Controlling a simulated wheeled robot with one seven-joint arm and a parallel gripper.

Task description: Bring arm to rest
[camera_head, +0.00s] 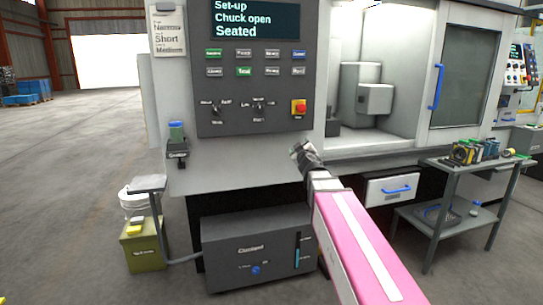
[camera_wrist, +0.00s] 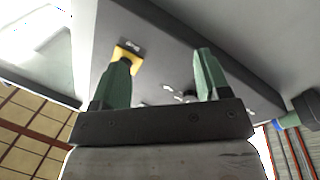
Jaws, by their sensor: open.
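My arm, with a pink link, reaches up from the bottom right in the head view. My gripper (camera_head: 303,155) is at its end, in front of the machine, just below the lower right corner of the control panel (camera_head: 225,112). The wrist view shows the two green fingers of my gripper (camera_wrist: 164,58) well apart with nothing between them. The dark panel with a yellow patch (camera_wrist: 127,52) shows behind the fingers there. The panel screen (camera_head: 250,20) reads "Set-up", "Chuck open", "Seated".
The machine's open bay (camera_head: 375,140) is right of my gripper. A drawer with a blue handle (camera_head: 393,190) is below it. A grey cart (camera_head: 440,220) with tools stands at right. A grey coolant box (camera_head: 255,250) sits below my gripper. Open floor (camera_head: 70,180) lies at left.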

